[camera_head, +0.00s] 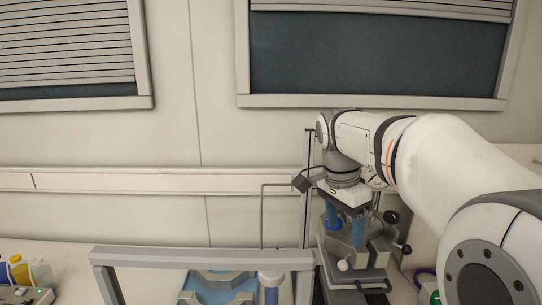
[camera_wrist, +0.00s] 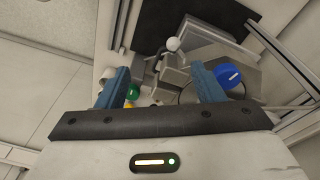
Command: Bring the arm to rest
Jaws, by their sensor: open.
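My arm (camera_head: 440,150) reaches in from the right in the head view and bends down at the wrist. My gripper (camera_head: 345,225) points down over a grey pressure reactor (camera_head: 345,275) with dark knobs and a white ball. In the wrist view, the two blue fingers of my gripper (camera_wrist: 160,85) stand wide apart, with nothing held between them. The reactor's parts show below and beyond the fingers, with a blue round knob (camera_wrist: 229,76) near the right finger. The gripper body hides the lower part of that view.
A grey frame (camera_head: 200,258) with a blue tray (camera_head: 215,282) stands left of the reactor. Bottles (camera_head: 18,268) stand at the far left. The wall has windows (camera_head: 375,55) and a rail (camera_head: 150,181). A dark panel (camera_wrist: 215,30) lies beyond the reactor in the wrist view.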

